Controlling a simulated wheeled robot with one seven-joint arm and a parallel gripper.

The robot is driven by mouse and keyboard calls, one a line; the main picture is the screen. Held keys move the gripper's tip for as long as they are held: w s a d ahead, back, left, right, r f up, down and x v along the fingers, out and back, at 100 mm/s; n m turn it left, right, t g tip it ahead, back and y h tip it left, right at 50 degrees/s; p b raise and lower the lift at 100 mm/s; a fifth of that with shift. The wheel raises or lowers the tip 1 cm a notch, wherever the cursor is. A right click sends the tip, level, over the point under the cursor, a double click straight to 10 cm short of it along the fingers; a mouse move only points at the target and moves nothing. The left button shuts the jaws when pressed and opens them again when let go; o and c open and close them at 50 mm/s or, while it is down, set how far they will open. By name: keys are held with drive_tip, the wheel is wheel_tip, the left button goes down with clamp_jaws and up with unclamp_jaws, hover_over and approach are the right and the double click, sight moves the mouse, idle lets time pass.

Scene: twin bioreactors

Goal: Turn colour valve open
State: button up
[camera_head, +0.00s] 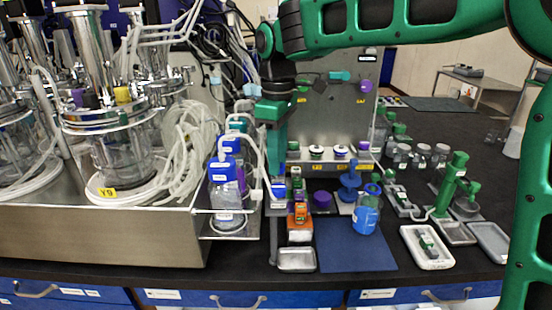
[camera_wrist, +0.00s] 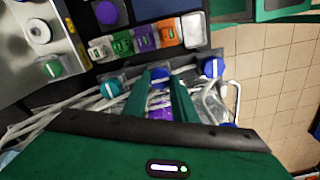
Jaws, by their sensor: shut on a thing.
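My gripper (camera_head: 277,172) points straight down at the right side of the bottle stand. In the wrist view, its two green fingers (camera_wrist: 160,88) are closed around a blue round knob with a pale mark (camera_wrist: 160,75), which I take for the colour valve. Blue also shows just below the fingertips in the head view (camera_head: 280,190). A purple piece (camera_wrist: 160,113) shows between the fingers, nearer the palm. The fingers hide much of the valve, and its turn angle cannot be told.
A blue-capped bottle (camera_head: 225,190) with white hoses stands left of my gripper. Small coloured blocks (camera_head: 300,213) and a metal tray (camera_head: 297,259) stand just right. A blue mat (camera_head: 350,250) lies farther right. Glass bioreactors (camera_head: 110,150) fill the left.

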drive_tip(key=shift+w+d, duration=0.15)
drive_tip(key=shift+d, duration=0.05)
drive_tip(key=o, duration=1)
drive_tip(key=shift+o, duration=0.2)
wheel_tip(320, 180, up, 11)
drive_tip(key=shift+f, duration=0.1)
drive_tip(key=s+d+f+m, duration=0.3)
drive_tip(key=d, duration=0.6)
drive_tip(key=s+d+f+m, duration=0.3)
drive_tip(key=d+m, duration=0.1)
drive_tip(key=d, duration=0.5)
drive_tip(key=s+d+f+m, duration=0.2)
drive_tip(key=d+f+m, duration=0.1)
drive_tip(key=d, duration=0.6)
drive_tip(key=s+d+f+m, duration=0.5)
drive_tip(key=s+f, duration=0.1)
drive_tip(key=s, duration=0.4)
drive_tip(key=s+d+f+m, duration=0.4)
drive_tip(key=s+f, duration=0.3)
drive_tip(key=s, duration=0.4)
drive_tip(key=shift+d+m, duration=0.4)
drive_tip(key=shift+d, duration=0.5)
